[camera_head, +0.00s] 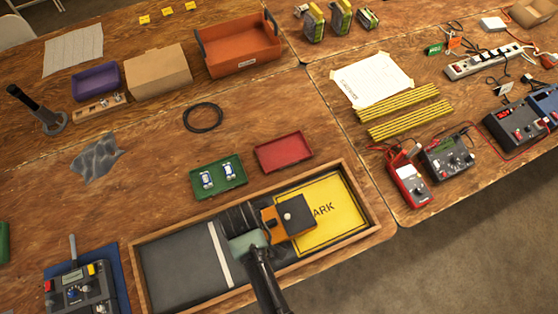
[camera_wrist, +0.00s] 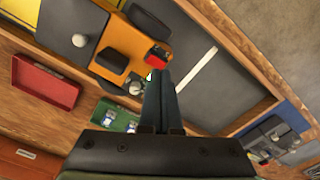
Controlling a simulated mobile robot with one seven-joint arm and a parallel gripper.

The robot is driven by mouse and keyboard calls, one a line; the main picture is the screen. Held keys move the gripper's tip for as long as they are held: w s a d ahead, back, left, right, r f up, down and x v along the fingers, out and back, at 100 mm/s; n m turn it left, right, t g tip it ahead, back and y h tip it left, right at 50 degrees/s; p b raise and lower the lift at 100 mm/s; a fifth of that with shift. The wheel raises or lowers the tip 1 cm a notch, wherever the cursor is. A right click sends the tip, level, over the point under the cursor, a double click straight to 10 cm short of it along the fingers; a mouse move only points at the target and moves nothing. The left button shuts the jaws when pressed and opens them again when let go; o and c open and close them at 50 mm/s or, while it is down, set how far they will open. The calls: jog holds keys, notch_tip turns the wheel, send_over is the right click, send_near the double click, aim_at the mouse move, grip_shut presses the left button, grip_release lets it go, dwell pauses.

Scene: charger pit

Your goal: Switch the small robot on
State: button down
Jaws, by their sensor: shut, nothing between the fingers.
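The small robot (camera_head: 289,217) has an orange body with a dark top plate and a pale round knob; it sits in the wooden-framed pit, partly over the yellow PARK plate (camera_head: 338,222). In the wrist view its orange body (camera_wrist: 122,45) shows dark wheels, a red switch-like part (camera_wrist: 157,56) and a small green spot (camera_wrist: 150,76) at the near edge. My gripper (camera_wrist: 158,76) is shut and empty, its fingertips close beside the red part and green spot. I cannot tell whether they touch. In the head view my arm hides the robot's left end.
The pit's wooden rim (camera_head: 372,205) surrounds the robot, with a white line (camera_head: 220,255) on its dark floor. Beyond it are a green tray (camera_head: 232,184) with two small white-and-blue items and a red tray (camera_head: 283,152). A control box (camera_head: 80,290) stands at lower left.

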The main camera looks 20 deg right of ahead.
jog(key=shift+r+p, duration=1.95)
jog(key=shift+r, duration=0.15)
